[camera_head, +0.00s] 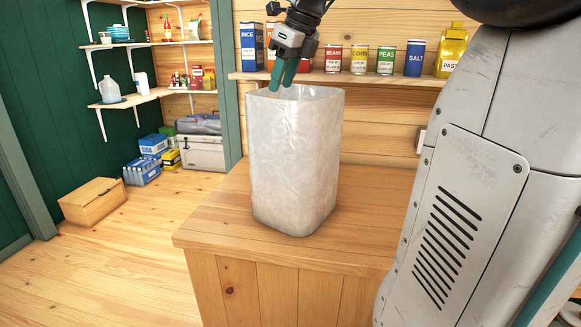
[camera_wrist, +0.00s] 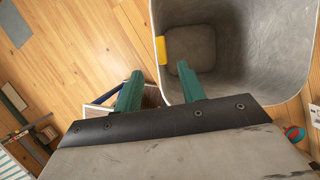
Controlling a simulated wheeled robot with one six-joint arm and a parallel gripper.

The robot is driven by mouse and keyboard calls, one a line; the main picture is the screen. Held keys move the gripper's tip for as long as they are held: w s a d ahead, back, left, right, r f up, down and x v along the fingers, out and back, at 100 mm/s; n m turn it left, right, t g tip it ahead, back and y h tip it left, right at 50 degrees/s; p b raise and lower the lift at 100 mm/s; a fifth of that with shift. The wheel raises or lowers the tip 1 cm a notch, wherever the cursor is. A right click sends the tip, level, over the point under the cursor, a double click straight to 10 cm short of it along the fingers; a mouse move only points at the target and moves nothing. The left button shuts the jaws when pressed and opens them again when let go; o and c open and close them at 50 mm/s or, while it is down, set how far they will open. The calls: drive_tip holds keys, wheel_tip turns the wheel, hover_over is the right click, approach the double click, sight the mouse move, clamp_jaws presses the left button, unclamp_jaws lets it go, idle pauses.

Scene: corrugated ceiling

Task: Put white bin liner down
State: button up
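The white bin liner (camera_head: 294,160), tall, open-topped and translucent-looking, stands upright on the wooden counter (camera_head: 215,225). My gripper (camera_head: 281,88) hangs at the liner's back left rim from above, fingers pointing down. In the wrist view my gripper (camera_wrist: 158,70) has its two green fingers well apart, one outside the liner wall and one over the opening. The gripper is open around the rim, not closed on it. The fingertips' exact depth below the rim cannot be told.
A wall shelf (camera_head: 350,80) behind the counter holds a blue rice box (camera_head: 251,48), several cans and a yellow pasta bag (camera_head: 451,50). A wooden box (camera_head: 92,200) is on the floor at left. The counter is bare left and right of the liner.

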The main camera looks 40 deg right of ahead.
sight(274, 98)
drive_tip(key=shift+m, duration=0.4)
drive_tip(key=x, duration=0.7)
drive_tip(key=shift+w+f, duration=0.25)
drive_tip(key=shift+w, duration=0.25)
clamp_jaws()
